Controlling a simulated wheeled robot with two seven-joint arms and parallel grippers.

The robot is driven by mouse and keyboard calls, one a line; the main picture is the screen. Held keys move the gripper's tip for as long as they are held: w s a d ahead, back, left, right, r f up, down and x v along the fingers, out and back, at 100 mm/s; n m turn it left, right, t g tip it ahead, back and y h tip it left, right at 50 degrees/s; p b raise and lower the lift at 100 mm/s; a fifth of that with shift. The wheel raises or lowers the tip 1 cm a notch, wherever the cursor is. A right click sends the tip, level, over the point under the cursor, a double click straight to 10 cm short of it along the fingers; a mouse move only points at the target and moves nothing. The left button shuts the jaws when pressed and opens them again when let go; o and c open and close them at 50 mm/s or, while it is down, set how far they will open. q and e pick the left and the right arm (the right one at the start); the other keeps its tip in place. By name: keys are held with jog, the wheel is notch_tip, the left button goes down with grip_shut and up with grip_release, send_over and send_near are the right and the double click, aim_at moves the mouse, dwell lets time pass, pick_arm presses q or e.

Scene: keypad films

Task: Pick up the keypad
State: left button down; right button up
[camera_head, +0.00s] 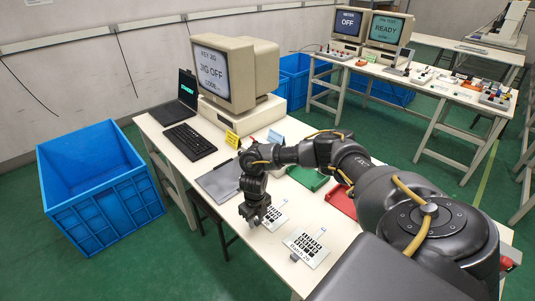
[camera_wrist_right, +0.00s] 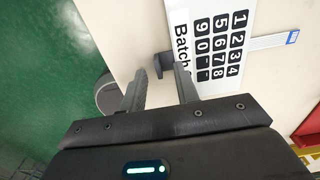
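Two flat white keypad films with black keys lie on the near table in the head view. One keypad (camera_head: 275,215) is partly hidden by my right gripper (camera_head: 256,221); the other keypad (camera_head: 309,246) lies nearer the front, with a small grey block (camera_head: 294,257) at its edge. In the right wrist view a keypad (camera_wrist_right: 207,50) shows number keys and the printed word "Batch". A grey tab (camera_wrist_right: 163,62) sits at its left edge. My right gripper (camera_wrist_right: 160,78) is open, its fingertips close to this tab; I cannot tell whether they touch it. My left gripper is out of view.
The near table also holds a "JIG OFF" monitor (camera_head: 223,72), a black keyboard (camera_head: 189,142), a grey plate (camera_head: 219,181), a green tray (camera_head: 309,177) and a red tray (camera_head: 341,202). A blue crate (camera_head: 101,183) stands on the floor at left.

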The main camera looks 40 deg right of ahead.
jog(key=shift+f, duration=0.2)
grip_shut()
dwell(0.3)
